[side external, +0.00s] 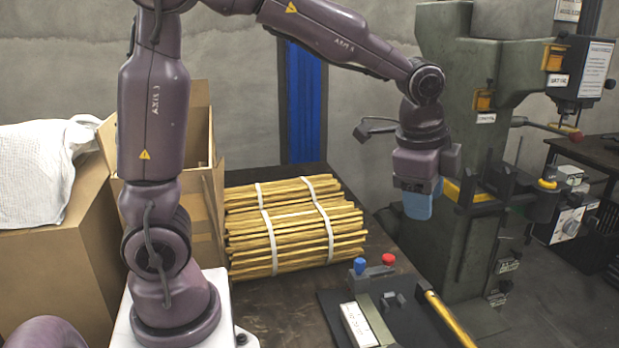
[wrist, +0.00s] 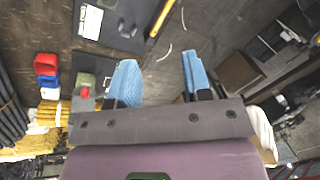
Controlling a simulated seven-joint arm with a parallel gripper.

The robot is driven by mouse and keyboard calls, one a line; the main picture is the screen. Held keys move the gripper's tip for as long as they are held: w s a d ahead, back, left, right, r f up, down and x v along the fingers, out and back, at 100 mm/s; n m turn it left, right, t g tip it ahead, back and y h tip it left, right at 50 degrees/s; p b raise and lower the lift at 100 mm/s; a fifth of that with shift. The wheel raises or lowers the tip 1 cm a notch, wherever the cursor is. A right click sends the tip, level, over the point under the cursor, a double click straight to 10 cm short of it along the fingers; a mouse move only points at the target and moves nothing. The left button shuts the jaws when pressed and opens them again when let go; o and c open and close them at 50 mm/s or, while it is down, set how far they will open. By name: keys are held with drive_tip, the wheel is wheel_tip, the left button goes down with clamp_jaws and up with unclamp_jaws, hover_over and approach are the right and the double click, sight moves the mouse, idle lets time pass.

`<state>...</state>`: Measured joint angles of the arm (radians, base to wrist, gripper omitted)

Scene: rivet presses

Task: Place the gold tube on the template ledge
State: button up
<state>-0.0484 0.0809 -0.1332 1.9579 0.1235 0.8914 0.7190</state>
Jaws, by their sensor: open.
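A single gold tube (side external: 447,318) lies along the right edge of a dark template plate (side external: 408,316) on the table. Its near end is cut off by the side view's lower border. In the wrist view the tube (wrist: 162,18) also shows at the top, beside the dark plate (wrist: 125,38). I cannot tell whether it rests on the ledge or just beside it. My gripper (side external: 423,203), with blue fingers, hangs in the air above and behind the plate, right of the table. In the wrist view the fingers (wrist: 158,72) are apart with nothing between them.
Red and blue knobs (side external: 374,263) stand at the plate's back. A green press (side external: 470,130) stands right of my gripper. Open cardboard boxes (side external: 205,150) are at left.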

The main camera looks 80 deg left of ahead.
drive_tip(key=s+a+r+n+t, duration=0.1)
drive_tip(key=s+r+n+t, duration=0.2)
drive_tip(key=s+n, duration=0.7)
drive_tip(key=shift+s+a+r+h, duration=0.2)
drive_tip(key=shift+s+r+h, duration=0.25)
drive_tip(key=shift+s, duration=3.15)
drive_tip(key=shift+r, duration=0.1)
